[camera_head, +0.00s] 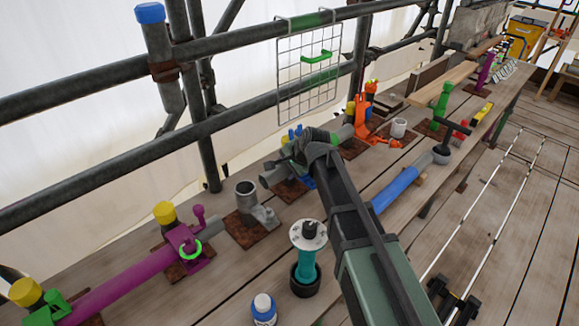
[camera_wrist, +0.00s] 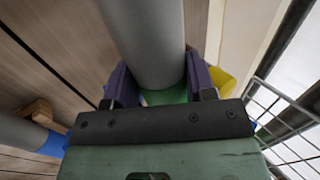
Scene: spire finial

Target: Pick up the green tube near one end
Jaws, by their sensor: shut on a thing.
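A grey tube with a green band (camera_head: 337,136) lies across the plank bench, partly hidden by my arm in the head view. In the wrist view the grey tube (camera_wrist: 146,38) runs up between the dark purple fingers of my gripper (camera_wrist: 160,88), with its green part (camera_wrist: 166,96) close to the palm. My gripper (camera_head: 308,148) is shut on this tube near the green part. The fingertips are hidden in the head view, and I cannot tell whether the tube is clear of its supports.
A blue tube (camera_head: 396,189) lies to the right of my arm and a purple tube (camera_head: 130,276) at the lower left. A teal canister (camera_head: 306,268) and a bottle (camera_head: 263,312) stand in front. A wire grid (camera_head: 308,80) hangs on the rail behind.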

